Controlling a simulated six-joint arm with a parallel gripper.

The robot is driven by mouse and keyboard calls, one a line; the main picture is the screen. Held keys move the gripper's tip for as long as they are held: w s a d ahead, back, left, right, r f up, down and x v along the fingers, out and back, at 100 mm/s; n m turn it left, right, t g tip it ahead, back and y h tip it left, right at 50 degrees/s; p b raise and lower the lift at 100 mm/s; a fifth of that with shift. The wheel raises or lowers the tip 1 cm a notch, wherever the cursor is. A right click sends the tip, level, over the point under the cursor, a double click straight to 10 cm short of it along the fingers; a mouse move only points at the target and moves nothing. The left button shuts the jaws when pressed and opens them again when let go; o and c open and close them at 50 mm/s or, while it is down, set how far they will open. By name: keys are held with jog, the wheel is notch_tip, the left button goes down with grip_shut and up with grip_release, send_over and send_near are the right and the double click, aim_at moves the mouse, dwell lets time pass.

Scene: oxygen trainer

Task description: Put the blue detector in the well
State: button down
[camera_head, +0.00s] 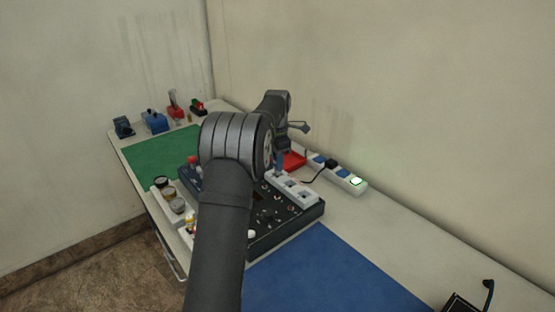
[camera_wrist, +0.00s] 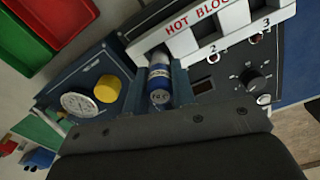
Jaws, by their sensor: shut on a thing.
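The blue detector (camera_wrist: 160,78) is a small cylinder with a blue body and a pale label band. My gripper (camera_wrist: 160,72) is shut on it, with a finger on each side, in the wrist view. The detector's far, pale end is at the first opening of the white hot block (camera_wrist: 146,44), at the end away from the numbers 2 and 3. I cannot tell whether that end is inside the well or only above it. The block also shows in the head view as a white strip (camera_head: 307,197), where my arm hides much of the gripper and detector.
The dark control panel (camera_head: 262,238) bears knobs. A yellow knob (camera_wrist: 108,89) and a round gauge (camera_wrist: 76,104) sit to the left in the wrist view. Red and green trays (camera_wrist: 22,35) lie beyond. A power strip (camera_head: 345,177) stands behind; a blue mat (camera_head: 325,275) is clear.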

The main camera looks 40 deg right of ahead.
jog(key=shift+f, duration=1.2)
jog(key=c, duration=1.1)
grip_release()
notch_tip(320, 180, up, 18)
jog(key=shift+f, duration=0.25)
jog(key=shift+f, duration=0.1)
notch_tip(320, 180, down, 17)
jog(key=shift+f, duration=0.15)
jog(key=shift+r, duration=0.3)
jog(key=shift+r, duration=0.1)
